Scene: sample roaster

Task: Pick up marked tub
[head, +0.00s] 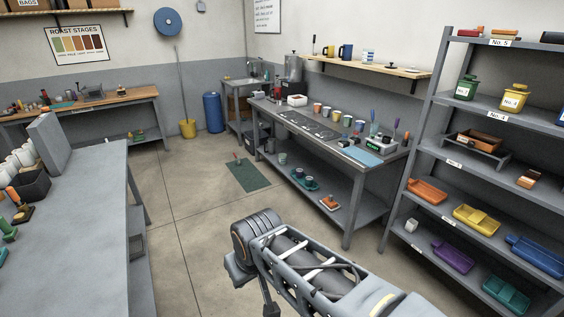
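Lidded tubs stand on the second shelf from the top of the grey rack at the right in the head view. A green tub (466,88) has a pale label on its front. A yellow tub (514,98) to its right also has a pale label. A blue tub (561,118) is cut off by the right edge. I cannot tell which one is the marked tub. Part of my arm shows at the bottom centre, well apart from the tubs. My gripper is not in view.
The rack (413,160) holds coloured trays on its lower shelves. A steel bench (330,150) with several cups and a scale (381,143) stands left of it. A long grey table (85,220) is at the left. The floor (190,200) between has free room; a green mat (248,175) lies there.

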